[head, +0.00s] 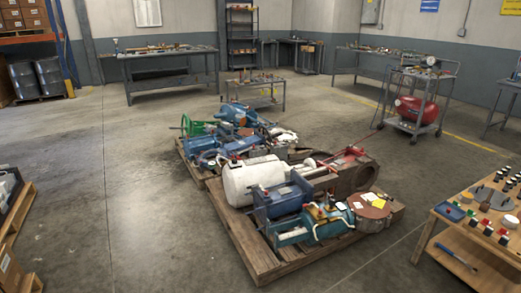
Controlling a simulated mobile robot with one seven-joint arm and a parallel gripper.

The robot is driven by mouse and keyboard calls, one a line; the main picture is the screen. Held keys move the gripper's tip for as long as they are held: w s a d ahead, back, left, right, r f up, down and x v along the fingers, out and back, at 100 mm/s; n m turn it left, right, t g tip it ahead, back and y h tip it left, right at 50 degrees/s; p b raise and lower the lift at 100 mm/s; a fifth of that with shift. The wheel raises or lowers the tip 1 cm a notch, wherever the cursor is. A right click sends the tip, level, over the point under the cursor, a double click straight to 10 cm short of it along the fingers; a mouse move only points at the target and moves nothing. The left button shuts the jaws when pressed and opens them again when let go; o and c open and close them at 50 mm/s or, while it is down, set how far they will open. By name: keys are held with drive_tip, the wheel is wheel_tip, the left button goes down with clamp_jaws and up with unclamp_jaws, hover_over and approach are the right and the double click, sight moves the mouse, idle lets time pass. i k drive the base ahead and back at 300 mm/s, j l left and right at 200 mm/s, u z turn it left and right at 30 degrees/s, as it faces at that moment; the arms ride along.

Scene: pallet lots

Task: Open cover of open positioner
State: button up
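Two wooden pallets hold a dense lot of machine parts in the middle of the floor. On the near pallet (238,232) lie a blue boxy unit (280,200), a teal device (292,233) with yellow and red bits, a white cylinder (248,181) and a brown round block (371,212) with a yellow tag. I cannot tell which of these is the positioner, and no cover can be made out for certain. My gripper is not in view.
Behind lies a second pallet with blue machines (235,113) and a green wheel (187,125). A wooden workbench (462,240) stands at right, a cart with a red tank (416,108) behind it. The floor (110,190) left of the pallets is clear.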

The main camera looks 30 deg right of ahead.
sight(262, 149)
drive_tip(key=i+j+u, duration=0.15)
drive_tip(key=i, duration=0.65)
drive_tip(key=i+j+u, duration=0.15)
drive_tip(key=i, duration=0.65)
drive_tip(key=i+z, duration=0.15)
drive_tip(key=i, duration=0.45)
drive_tip(key=i+j+z, duration=0.15)
drive_tip(key=i, duration=1.75)
drive_tip(key=i+z, duration=0.35)
drive_tip(key=i, duration=0.2)
drive_tip(key=i+j+z, duration=0.2)
drive_tip(key=i+z, duration=0.15)
drive_tip(key=i, duration=0.15)
drive_tip(key=i+z, duration=0.2)
drive_tip(key=z, duration=0.2)
drive_tip(key=i+j+z, duration=0.1)
drive_tip(key=z, duration=0.25)
drive_tip(key=i+j+z, duration=0.15)
drive_tip(key=z, duration=0.25)
drive_tip(key=i+j+z, duration=0.15)
drive_tip(key=z, duration=0.25)
drive_tip(key=i+j+z, duration=0.55)
drive_tip(key=z, duration=0.2)
